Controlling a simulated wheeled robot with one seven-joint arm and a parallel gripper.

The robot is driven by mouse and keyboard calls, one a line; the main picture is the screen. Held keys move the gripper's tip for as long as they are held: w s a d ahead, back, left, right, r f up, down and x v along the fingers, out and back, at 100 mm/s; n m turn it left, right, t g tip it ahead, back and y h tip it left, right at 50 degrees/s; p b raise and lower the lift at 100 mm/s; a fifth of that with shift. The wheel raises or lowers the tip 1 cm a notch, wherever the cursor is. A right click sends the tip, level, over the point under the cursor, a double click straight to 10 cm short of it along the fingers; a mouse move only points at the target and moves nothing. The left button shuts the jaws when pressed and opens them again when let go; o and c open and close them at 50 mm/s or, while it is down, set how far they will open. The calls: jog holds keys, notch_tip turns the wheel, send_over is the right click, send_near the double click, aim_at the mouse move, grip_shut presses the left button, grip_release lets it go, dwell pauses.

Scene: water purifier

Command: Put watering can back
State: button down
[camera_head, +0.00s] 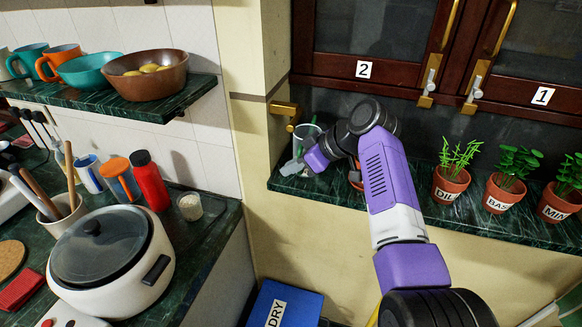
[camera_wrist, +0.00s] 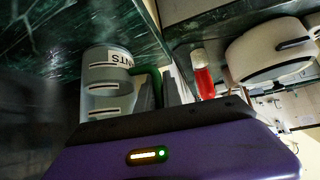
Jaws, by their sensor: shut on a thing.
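The watering can (camera_head: 307,131) is a clear, greyish cylinder with a green handle, at the left end of the dark green marble ledge in the head view. In the wrist view the can (camera_wrist: 107,88) fills the left middle, with a white label ending in "NTS" that appears upside down. My gripper (camera_head: 314,157) is at the can's right side, shut on its green handle (camera_wrist: 150,79). My arm hides part of the can in the head view. I cannot tell whether the can's base touches the ledge.
Potted herbs (camera_head: 451,185) stand along the marble ledge (camera_head: 408,185) to the right, and another pot is partly behind my arm. Cabinets (camera_head: 375,30) hang above. A brass tap (camera_head: 285,108) is beside the can. A white cooker (camera_head: 110,262) and red bottle (camera_head: 149,181) stand on the left counter.

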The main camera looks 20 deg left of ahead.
jog(key=c, duration=1.5)
grip_release()
jog(key=shift+f, duration=0.1)
jog(key=b+v, duration=0.1)
jog(key=v, duration=1.1)
